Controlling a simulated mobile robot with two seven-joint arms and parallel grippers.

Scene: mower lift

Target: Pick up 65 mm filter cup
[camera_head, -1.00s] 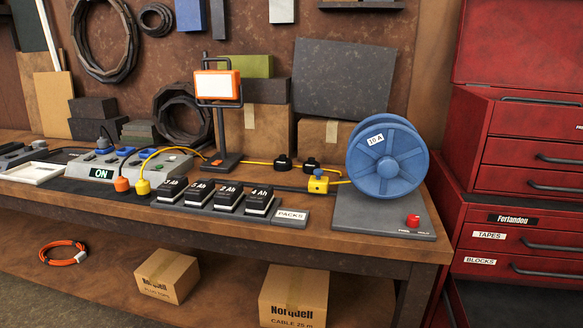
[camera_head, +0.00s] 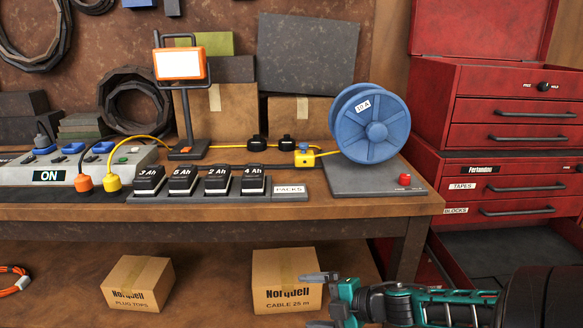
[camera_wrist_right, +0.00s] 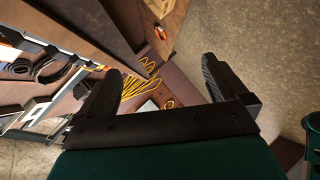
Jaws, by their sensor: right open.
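I cannot make out a 65 mm filter cup in either view. My right gripper (camera_head: 322,300) comes in from the lower right of the head view, in front of the workbench's lower shelf. Its jaws are open and nothing shows between them. In the right wrist view the two dark fingers (camera_wrist_right: 160,88) stand apart, with floor, wooden boards and a yellow cable beyond them. My left gripper is in neither view.
The workbench (camera_head: 340,207) carries a blue cable reel (camera_head: 368,125), a work lamp (camera_head: 180,64), a power strip (camera_head: 75,172) and several battery packs (camera_head: 215,182). Cardboard boxes (camera_head: 287,278) stand on the shelf below. A red tool cabinet (camera_head: 470,150) stands at right, its low drawer (camera_head: 490,245) open.

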